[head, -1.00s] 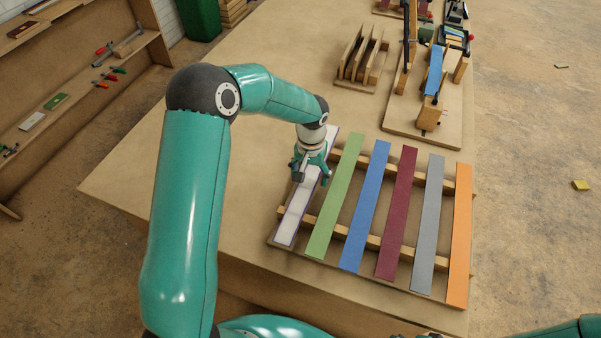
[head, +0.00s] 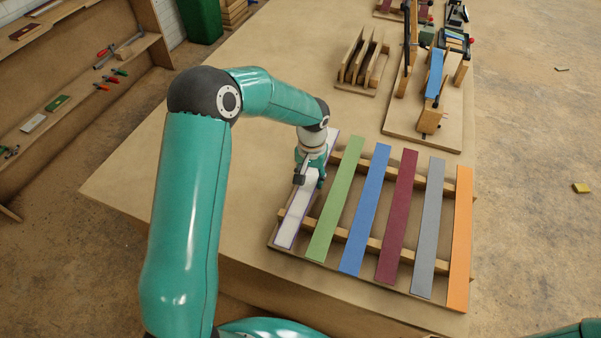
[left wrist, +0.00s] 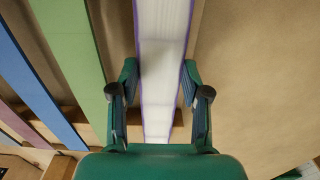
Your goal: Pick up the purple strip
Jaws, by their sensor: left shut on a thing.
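The purple strip (head: 294,222) lies at the left end of the slatted rack. Its upper face is white and its edges are purple. My left gripper (head: 309,182) is at its middle, shut on it from both sides. In the left wrist view the strip (left wrist: 162,35) runs between the two fingers of the gripper (left wrist: 160,88). The gripper covers part of the strip. I cannot tell any gap between the strip and the rack. My right gripper is out of view.
Green (head: 336,200), blue (head: 366,208), maroon (head: 397,216), grey (head: 428,228) and orange (head: 460,240) strips lie across the rack rails. A slotted wooden stand (head: 362,62) and a clamping form (head: 430,118) stand behind. The table (head: 225,185) is clear to the left.

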